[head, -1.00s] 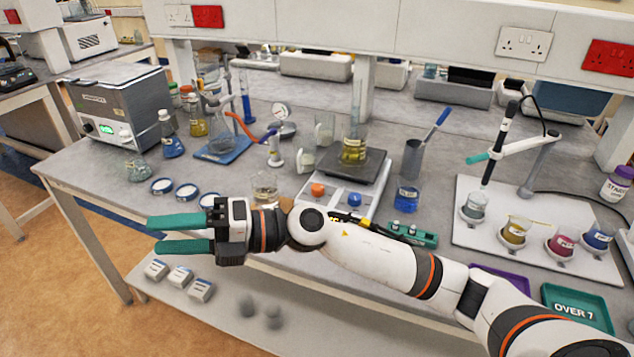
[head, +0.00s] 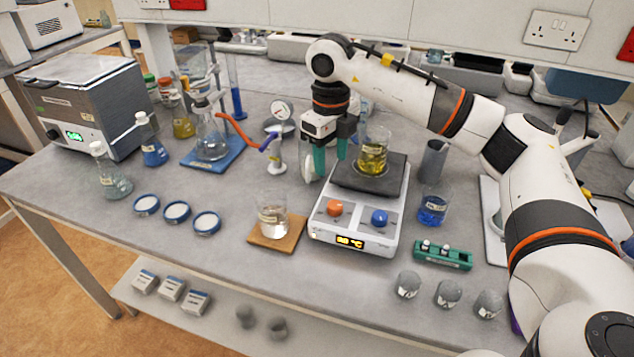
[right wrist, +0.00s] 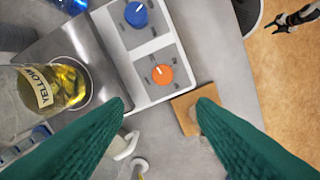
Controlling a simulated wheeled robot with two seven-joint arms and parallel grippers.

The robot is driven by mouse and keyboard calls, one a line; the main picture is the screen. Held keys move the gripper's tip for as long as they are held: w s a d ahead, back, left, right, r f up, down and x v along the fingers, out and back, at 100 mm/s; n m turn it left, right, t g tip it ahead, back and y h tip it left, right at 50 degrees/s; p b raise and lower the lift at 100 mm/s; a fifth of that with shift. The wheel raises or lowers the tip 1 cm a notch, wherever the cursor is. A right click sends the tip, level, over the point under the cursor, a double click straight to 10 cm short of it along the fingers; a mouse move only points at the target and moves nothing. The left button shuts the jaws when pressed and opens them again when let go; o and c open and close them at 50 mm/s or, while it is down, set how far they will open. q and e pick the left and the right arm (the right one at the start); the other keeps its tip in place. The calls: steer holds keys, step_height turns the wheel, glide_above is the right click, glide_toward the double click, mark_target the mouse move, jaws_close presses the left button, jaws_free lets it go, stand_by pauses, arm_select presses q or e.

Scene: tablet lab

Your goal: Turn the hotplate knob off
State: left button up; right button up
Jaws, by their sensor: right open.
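The white hotplate (head: 358,238) stands mid-table with a dark top plate, an orange knob (head: 334,208), a blue knob (head: 379,217) and a lit display (head: 350,242). Which knob is for heat cannot be read. In the right wrist view the orange knob (right wrist: 162,75) and blue knob (right wrist: 136,14) each carry a white mark. A yellow-liquid beaker (head: 373,155) stands on the plate. My right gripper (head: 329,170) is open and empty, green fingers pointing down behind the orange knob, beside the plate's left edge. A small jaw-like shape (right wrist: 292,18) over the floor may be my left gripper.
A clear beaker (head: 273,220) on a cork-coloured mat stands left of the hotplate. A blue-liquid beaker (head: 433,208) and a green rack (head: 442,256) stand to its right. The space above the knobs is clear.

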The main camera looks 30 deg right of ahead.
mark_target(335, 204)
steer(key=shift+s+f+p, duration=0.55)
steer(key=shift+s+f, duration=0.55)
steer(key=shift+f, duration=0.1)
step_height(335, 204, down, 3)
steer(key=shift+d+f+p, duration=0.15)
steer(key=shift+f+p, duration=0.05)
steer(key=shift+p, duration=0.25)
steer(key=f, duration=0.3)
steer(key=f+p, duration=0.1)
steer(key=shift+w+f, duration=0.3)
steer(key=shift+f, duration=0.3)
steer(key=shift+c, duration=1.1)
steer(key=c, duration=0.8)
arm_select(q)
steer(key=s+r, duration=0.1)
steer(key=s, duration=0.1)
steer(key=s+r, duration=0.1)
steer(key=s, duration=0.1)
steer(key=shift+r, duration=0.4)
arm_select(e)
steer(key=shift+o, duration=0.2)
